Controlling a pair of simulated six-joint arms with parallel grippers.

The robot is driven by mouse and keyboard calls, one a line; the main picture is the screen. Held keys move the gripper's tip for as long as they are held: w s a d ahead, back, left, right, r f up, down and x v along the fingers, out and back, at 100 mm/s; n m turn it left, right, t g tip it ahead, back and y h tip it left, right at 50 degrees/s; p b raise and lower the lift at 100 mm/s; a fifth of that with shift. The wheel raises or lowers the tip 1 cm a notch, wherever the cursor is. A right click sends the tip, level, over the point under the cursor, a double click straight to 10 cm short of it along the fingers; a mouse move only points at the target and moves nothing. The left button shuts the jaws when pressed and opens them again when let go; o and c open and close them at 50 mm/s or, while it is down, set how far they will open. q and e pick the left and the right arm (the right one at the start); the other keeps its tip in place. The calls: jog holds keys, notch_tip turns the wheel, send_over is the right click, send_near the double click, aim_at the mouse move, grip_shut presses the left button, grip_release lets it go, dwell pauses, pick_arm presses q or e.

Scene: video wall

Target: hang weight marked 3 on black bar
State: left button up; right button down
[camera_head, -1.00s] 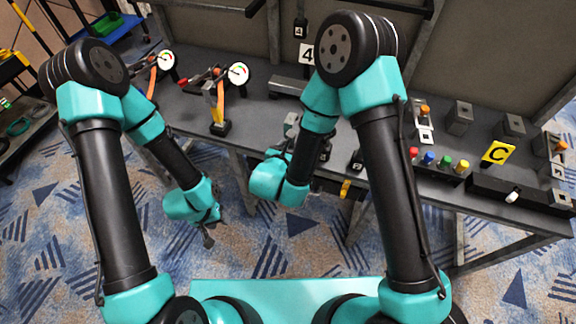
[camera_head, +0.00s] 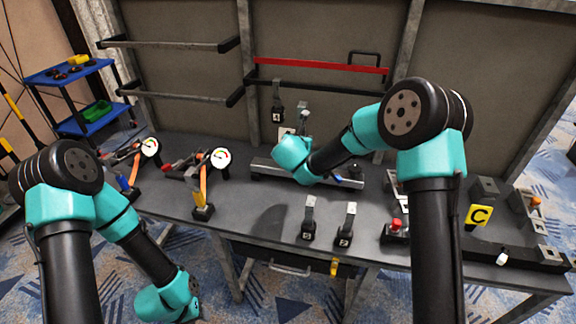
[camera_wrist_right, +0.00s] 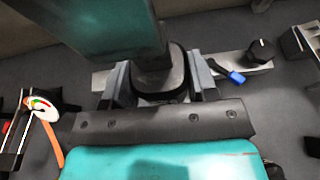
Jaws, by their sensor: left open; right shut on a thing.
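The black bar (camera_head: 335,87) runs along the back wall below a red bar (camera_head: 330,65). My right gripper (camera_head: 304,118) is raised in front of the wall, below the black bar. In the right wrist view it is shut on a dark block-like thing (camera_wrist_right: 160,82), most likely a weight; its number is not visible. A weight (camera_head: 277,108) hangs from the black bar at left. Two more weights stand upright on the table, a left one (camera_head: 309,222) and a right one (camera_head: 346,228), their markings small. My left gripper (camera_head: 196,296) is open and low, in front of the table.
Two gauges (camera_head: 220,158) stand at the table's left. A long grey fixture (camera_head: 270,168) lies beneath my right arm. A blue cart (camera_head: 70,72) stands far left.

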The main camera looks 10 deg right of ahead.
aim_at(307, 134)
jog(key=w+d+r, duration=0.2)
jog(key=r, duration=0.1)
jog(key=shift+w+d+r, duration=0.1)
jog(key=shift+d, duration=0.15)
jog(key=shift+w+d, duration=0.1)
jog(key=shift+w, duration=0.1)
jog(key=w+r+x, duration=0.1)
jog(key=r+x, duration=0.2)
jog(key=x, duration=1.1)
jog(key=shift+w+d, duration=0.2)
jog(key=shift+w, duration=0.15)
dwell(1.8)
